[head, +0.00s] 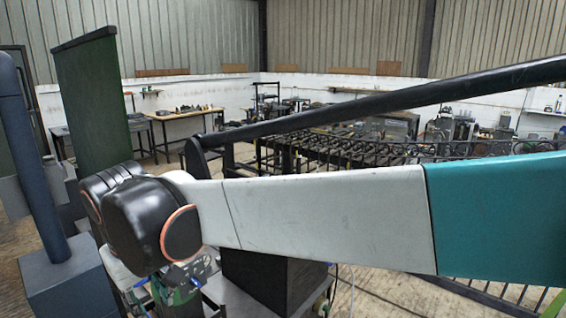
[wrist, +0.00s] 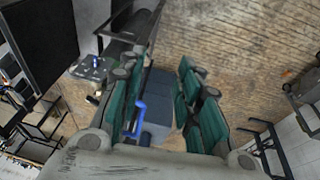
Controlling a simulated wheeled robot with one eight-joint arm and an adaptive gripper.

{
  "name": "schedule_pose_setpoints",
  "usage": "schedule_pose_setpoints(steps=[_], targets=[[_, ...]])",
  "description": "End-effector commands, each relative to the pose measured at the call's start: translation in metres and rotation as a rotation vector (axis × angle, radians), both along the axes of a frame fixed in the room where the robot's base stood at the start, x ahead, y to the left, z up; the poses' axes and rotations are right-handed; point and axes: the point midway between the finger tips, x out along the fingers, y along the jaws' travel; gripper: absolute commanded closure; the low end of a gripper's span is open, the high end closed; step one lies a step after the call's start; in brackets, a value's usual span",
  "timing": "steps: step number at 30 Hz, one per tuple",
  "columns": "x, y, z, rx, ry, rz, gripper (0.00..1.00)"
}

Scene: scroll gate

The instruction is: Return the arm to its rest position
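My arm crosses the head view from the right edge to a black joint at left. Below that joint, my gripper is mostly hidden, so its fingers are hard to make out there. In the wrist view my gripper (wrist: 158,78) shows two teal-padded fingers standing apart. A small blue handle-like piece (wrist: 138,118) shows by the left finger; I cannot tell whether they touch. The black scroll gate (head: 400,150) has a row of scrolls behind my arm in the head view, and its bars show at lower right.
A blue-grey post (head: 35,165) on a box base stands at left, beside a tall dark green panel (head: 92,95). A thick black bar (head: 390,103) slopes above my arm. A workbench (head: 185,113) stands farther back. Wooden floor shows in the wrist view (wrist: 230,45).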

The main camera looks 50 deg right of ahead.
Motion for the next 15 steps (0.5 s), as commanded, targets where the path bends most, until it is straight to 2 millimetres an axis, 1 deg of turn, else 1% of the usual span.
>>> schedule_pose_setpoints(steps=[1,9,12,15], targets=[[-0.013,-0.003,-0.023,0.011,-0.032,0.000,0.69],[-0.059,-0.009,-0.103,0.066,-0.239,0.015,0.69],[-0.071,-0.010,-0.127,0.078,-0.303,0.018,0.69],[-0.078,-0.011,-0.143,0.087,-0.351,0.018,0.69]])
